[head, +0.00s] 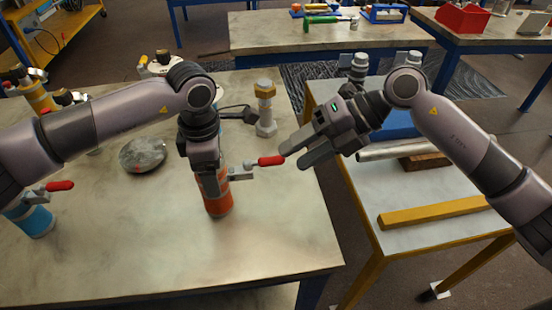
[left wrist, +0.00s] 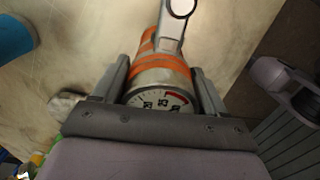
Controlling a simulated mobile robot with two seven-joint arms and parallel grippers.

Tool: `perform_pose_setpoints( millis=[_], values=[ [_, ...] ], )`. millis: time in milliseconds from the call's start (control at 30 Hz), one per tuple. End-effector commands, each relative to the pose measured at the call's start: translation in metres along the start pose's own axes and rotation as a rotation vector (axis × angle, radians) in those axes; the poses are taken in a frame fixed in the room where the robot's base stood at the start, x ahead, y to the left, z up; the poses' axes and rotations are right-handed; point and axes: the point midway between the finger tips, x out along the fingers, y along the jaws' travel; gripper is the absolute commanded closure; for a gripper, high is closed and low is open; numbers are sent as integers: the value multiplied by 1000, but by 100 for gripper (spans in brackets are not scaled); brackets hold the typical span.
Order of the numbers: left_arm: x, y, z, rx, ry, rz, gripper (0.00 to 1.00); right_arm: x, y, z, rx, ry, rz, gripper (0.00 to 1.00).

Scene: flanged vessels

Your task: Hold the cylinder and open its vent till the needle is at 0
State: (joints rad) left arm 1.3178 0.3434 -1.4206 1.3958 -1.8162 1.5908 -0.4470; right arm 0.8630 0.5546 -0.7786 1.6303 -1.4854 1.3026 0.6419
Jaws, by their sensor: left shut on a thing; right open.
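The orange cylinder (head: 217,197) stands on the left table, and my left gripper (head: 208,172) is shut around its upper part. In the left wrist view the cylinder (left wrist: 160,70) shows orange bands between the two fingers. Its gauge (left wrist: 162,101) has a white face with a red arc; I cannot make out where the needle points. The vent lever with a red handle (head: 270,161) sticks out to the right from the cylinder's top. My right gripper (head: 294,156) is open and empty, its fingertips close to the right end of the handle; I cannot tell whether they touch it.
A blue cylinder (head: 36,222) with a red handle and a yellow one (head: 38,97) stand at the left. The right table holds a yellow bar (head: 432,211) and a metal pipe (head: 385,151).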

Motion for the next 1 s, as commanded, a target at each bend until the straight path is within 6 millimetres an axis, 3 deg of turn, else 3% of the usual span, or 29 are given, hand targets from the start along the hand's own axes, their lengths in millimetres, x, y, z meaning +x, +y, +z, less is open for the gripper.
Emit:
perform_pose_setpoints(
  millis=[100,300,567,767,1000],
  values=[
    [-2,0,1,0,-3,2,85,-7,-21,0,296,-27,147,53],
    [-2,0,1,0,-3,2,85,-25,-49,4,691,-62,341,53],
    [-2,0,1,1,-3,2,85,-36,-66,8,905,-75,448,53],
    [-2,0,1,1,-3,2,85,-16,-57,14,912,-73,457,53],
    [-2,0,1,0,-3,2,85,28,-40,26,910,-72,455,53]
  ],
)
